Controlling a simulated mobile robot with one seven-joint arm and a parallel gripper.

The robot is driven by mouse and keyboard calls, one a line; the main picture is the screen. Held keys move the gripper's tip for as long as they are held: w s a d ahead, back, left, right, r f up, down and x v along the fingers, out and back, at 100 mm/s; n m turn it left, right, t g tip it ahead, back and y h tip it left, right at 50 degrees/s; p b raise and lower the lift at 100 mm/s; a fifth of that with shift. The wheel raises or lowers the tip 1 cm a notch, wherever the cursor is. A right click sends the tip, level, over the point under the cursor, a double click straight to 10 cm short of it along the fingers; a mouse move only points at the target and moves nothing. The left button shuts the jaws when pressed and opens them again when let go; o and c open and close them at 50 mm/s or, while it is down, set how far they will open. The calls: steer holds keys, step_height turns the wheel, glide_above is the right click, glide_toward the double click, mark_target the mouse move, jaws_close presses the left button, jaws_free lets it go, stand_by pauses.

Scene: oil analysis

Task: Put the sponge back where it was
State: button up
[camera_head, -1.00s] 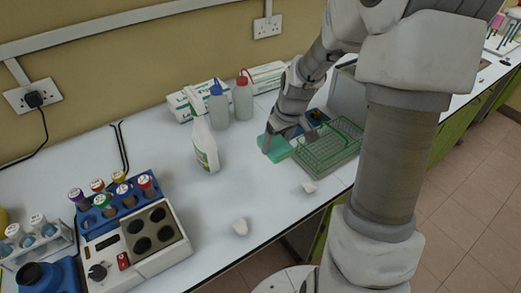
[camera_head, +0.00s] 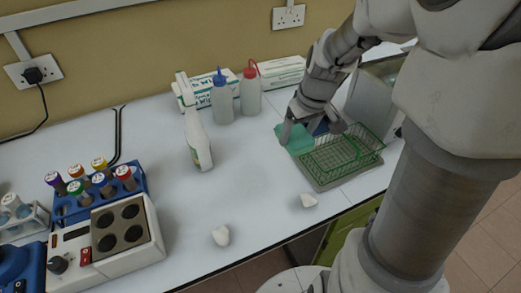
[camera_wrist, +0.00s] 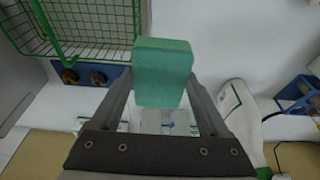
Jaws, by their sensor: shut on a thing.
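The sponge (camera_head: 294,139) is a green-teal block. My gripper (camera_head: 300,125) is shut on it, and the sponge sits between the two fingertips. In the wrist view the sponge (camera_wrist: 163,73) fills the space between the fingers of my gripper (camera_wrist: 162,88). In the head view it is at the left side of the green wire basket (camera_head: 340,153), close to it; I cannot tell whether they touch. The basket also shows at the upper left of the wrist view (camera_wrist: 85,28). The sponge's height above the bench is hard to judge.
A white spray bottle (camera_head: 197,140) stands left of the sponge. Two wash bottles (camera_head: 222,100) and boxes (camera_head: 281,72) stand behind. Two crumpled white pieces (camera_head: 221,236) lie near the front edge. The middle bench is clear.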

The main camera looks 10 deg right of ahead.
glide_above(257, 152)
steer(key=s, duration=0.1)
step_height(257, 152, down, 7)
steer(key=shift+d+r+b, duration=0.1)
steer(key=shift+d+b, duration=0.05)
steer(key=shift+b, duration=0.2)
steer(key=shift+f, duration=2.05)
steer(key=shift+f+b, duration=0.15)
steer(key=shift+b, duration=0.2)
steer(key=shift+f, duration=0.15)
steer(key=o, duration=1.5)
steer(key=shift+c, duration=0.2)
steer(key=shift+r, duration=0.2)
